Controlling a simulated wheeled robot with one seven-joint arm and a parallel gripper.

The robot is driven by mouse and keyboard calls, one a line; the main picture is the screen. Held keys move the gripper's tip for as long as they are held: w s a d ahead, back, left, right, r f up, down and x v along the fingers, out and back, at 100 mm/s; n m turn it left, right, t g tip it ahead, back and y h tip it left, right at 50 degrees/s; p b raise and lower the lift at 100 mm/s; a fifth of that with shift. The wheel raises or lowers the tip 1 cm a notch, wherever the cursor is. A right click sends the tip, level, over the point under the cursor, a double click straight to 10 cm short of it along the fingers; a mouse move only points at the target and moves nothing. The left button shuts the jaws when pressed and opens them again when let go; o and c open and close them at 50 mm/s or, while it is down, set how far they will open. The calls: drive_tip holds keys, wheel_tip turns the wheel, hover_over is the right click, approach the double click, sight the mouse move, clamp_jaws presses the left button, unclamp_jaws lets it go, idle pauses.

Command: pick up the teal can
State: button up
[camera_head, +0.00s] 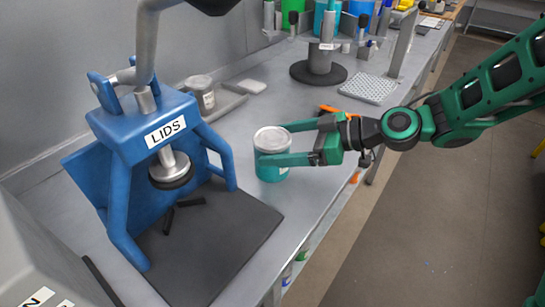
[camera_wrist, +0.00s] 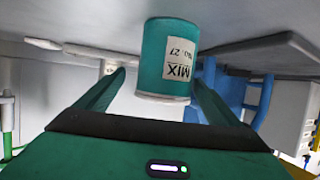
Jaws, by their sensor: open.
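The teal can (camera_head: 272,172) stands upright on the grey bench, with a pale lid on top. In the wrist view the teal can (camera_wrist: 167,50) carries a label reading "MIX No. 27" and shows beyond and between the fingers. My gripper (camera_head: 276,142) reaches in from the right, its two green fingers on either side of the can. In the wrist view my gripper (camera_wrist: 160,80) is open, with the can between or just ahead of its fingertips. I cannot tell whether either finger touches it.
A blue press marked LIDS (camera_head: 160,140) stands close left of the can, on a dark mat (camera_head: 215,250). A grey lidded can (camera_head: 200,92) sits behind. A round black base (camera_head: 318,72) and a white perforated tray (camera_head: 369,88) are farther back. The bench's front edge is near.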

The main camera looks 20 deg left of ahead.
sight(258, 149)
drive_tip(key=shift+s+f+x, duration=0.1)
drive_tip(key=shift+f+x, duration=0.1)
drive_tip(key=shift+x, duration=1.4)
drive_tip(key=shift+s+f+x, duration=0.1)
drive_tip(key=shift+f+x, duration=0.1)
drive_tip(key=shift+x, duration=1.45)
drive_tip(key=shift+d, duration=0.15)
drive_tip(key=shift+r, duration=0.1)
drive_tip(key=c, duration=1.5)
